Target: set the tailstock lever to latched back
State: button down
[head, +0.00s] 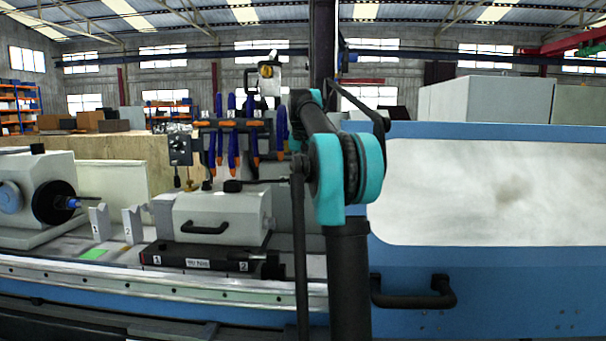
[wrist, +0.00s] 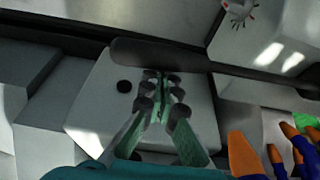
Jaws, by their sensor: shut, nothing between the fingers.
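The tailstock (head: 215,215) is a pale grey block with a black front handle, on the machine bed in the head view. The tailstock lever (head: 262,182) shows as a thin dark rod above it, running right from a black knob, its right end by my arm. In the wrist view a thick dark bar (wrist: 195,62) with a rounded left end, seemingly this lever, crosses over a pale surface. My gripper (wrist: 160,77) is shut and empty, its tips beside the bar; I cannot tell if they touch. The gripper is hidden in the head view.
Blue and orange hoses (head: 232,140) hang behind the tailstock; hoses also show at the wrist view's lower right (wrist: 245,157). Two V-blocks (head: 116,224) and the headstock (head: 40,200) stand left. A blue guard door (head: 430,265) with a black handle fills the right.

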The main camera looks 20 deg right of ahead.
jog(key=s+a+m+g+h, duration=0.2)
jog(key=s+a+m, duration=0.8)
jog(key=s+a, duration=0.6)
jog(key=shift+s+a, duration=0.35)
jog(key=shift+a, duration=0.65)
jog(key=w+d, duration=0.1)
jog(key=d, duration=0.3)
jog(key=w+v, duration=0.1)
jog(key=v, duration=0.8)
jog(key=shift+s+r, duration=0.3)
jog(key=shift+r, duration=0.2)
